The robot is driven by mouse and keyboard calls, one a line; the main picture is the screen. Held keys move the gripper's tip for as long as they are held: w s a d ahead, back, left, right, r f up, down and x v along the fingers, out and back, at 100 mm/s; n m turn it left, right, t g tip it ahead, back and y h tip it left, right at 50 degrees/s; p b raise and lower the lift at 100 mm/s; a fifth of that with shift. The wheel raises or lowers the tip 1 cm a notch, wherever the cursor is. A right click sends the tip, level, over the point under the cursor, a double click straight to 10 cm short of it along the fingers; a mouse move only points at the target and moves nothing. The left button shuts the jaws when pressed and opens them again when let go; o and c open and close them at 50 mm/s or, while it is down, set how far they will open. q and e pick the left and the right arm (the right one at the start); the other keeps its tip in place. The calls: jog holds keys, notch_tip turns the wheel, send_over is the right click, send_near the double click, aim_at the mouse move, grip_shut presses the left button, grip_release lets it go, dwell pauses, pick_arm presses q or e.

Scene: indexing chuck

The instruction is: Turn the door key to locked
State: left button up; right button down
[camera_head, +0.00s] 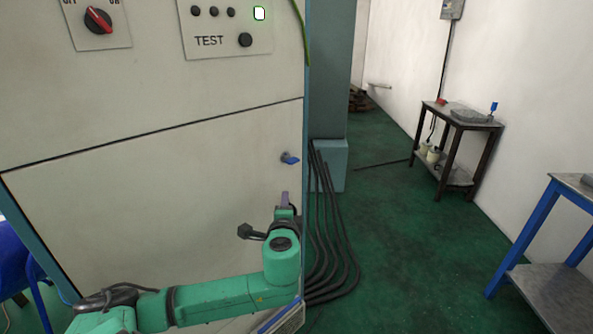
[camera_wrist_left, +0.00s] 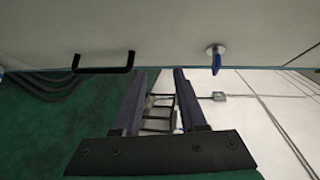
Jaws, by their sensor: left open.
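The blue door key (camera_head: 290,158) sits in a round lock on the pale cabinet door, near its right edge. It also shows in the left wrist view (camera_wrist_left: 216,62), sticking out from a light round plate. In the head view its bow lies roughly sideways. My left gripper (camera_head: 285,197) is below the key and apart from it. In the left wrist view the two dark fingers (camera_wrist_left: 163,72) are spread with nothing between them, and the key lies to the right of them. My right gripper is in neither view.
A black handle (camera_wrist_left: 103,67) is on the cabinet in the wrist view. Above the door are a red rotary switch (camera_head: 98,20) and a TEST panel (camera_head: 225,27). Thick black cables (camera_head: 330,240) run down beside the cabinet. Open green floor (camera_head: 410,260) lies to the right.

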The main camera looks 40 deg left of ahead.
pick_arm(q)
jog(key=t, duration=0.2)
send_near(292, 164)
jog(key=shift+y, duration=0.4)
jog(key=x, duration=1.1)
jog(key=shift+w+f+p, duration=0.15)
jog(key=shift+w+p, duration=0.25)
grip_shut()
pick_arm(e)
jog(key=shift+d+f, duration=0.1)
